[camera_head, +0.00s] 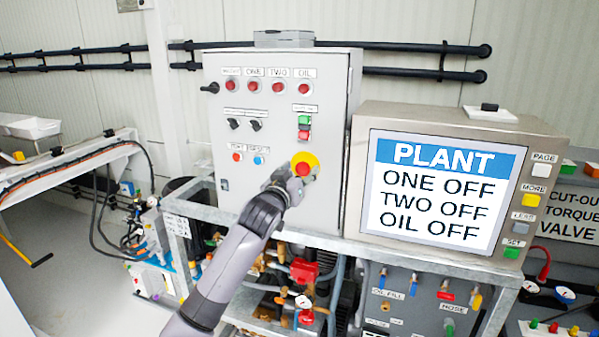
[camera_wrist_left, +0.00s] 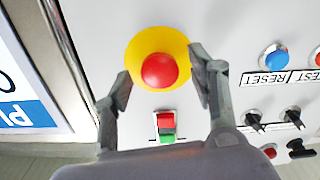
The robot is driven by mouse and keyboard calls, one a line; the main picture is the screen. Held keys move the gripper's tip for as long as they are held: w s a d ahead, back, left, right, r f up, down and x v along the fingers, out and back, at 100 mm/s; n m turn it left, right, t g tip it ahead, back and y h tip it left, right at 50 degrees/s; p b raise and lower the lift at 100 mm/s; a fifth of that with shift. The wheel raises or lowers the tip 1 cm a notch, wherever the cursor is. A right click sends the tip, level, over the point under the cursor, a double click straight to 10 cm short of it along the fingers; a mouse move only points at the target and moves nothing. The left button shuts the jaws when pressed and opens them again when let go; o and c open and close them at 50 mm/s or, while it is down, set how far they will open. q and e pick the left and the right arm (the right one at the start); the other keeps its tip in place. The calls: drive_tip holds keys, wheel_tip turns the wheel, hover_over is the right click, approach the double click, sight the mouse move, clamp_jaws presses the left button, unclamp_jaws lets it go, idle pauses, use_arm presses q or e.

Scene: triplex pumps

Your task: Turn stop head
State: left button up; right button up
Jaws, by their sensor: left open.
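The stop head is a red mushroom button (camera_head: 303,169) on a yellow round plate, low on the front of the grey control cabinet (camera_head: 235,190). It also shows in the left wrist view (camera_wrist_left: 159,71), its yellow plate (camera_wrist_left: 140,42) around it. My left gripper (camera_head: 297,181) is at the stop head in the head view and partly covers the plate's lower left. In the left wrist view the left gripper (camera_wrist_left: 160,84) is open, with one finger on each side of the red head and a visible gap on both sides. My right gripper is in neither view.
A green and red switch (camera_head: 304,127) sits above the stop head, with black selector knobs (camera_head: 245,125) to its left. A screen (camera_head: 436,190) reading "PLANT, ONE OFF, TWO OFF, OIL OFF" stands close on the right. Pipes and valves (camera_head: 303,271) fill the space below the cabinet.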

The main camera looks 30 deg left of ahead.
use_arm(q)
drive_tip(key=shift+c, duration=0.4)
drive_tip(key=c, duration=1.1)
drive_tip(key=shift+r+m+p, duration=0.25)
drive_tip(key=shift+m+p, duration=0.55)
drive_tip(key=shift+m, duration=0.1)
drive_tip(key=m+p, duration=0.1)
drive_tip(key=m, duration=0.1)
drive_tip(key=shift+m, duration=0.3)
drive_tip(key=shift+f+m, duration=0.15)
drive_tip(key=shift+m, duration=0.35)
drive_tip(key=o, duration=1.2)
drive_tip(key=shift+f, duration=0.1)
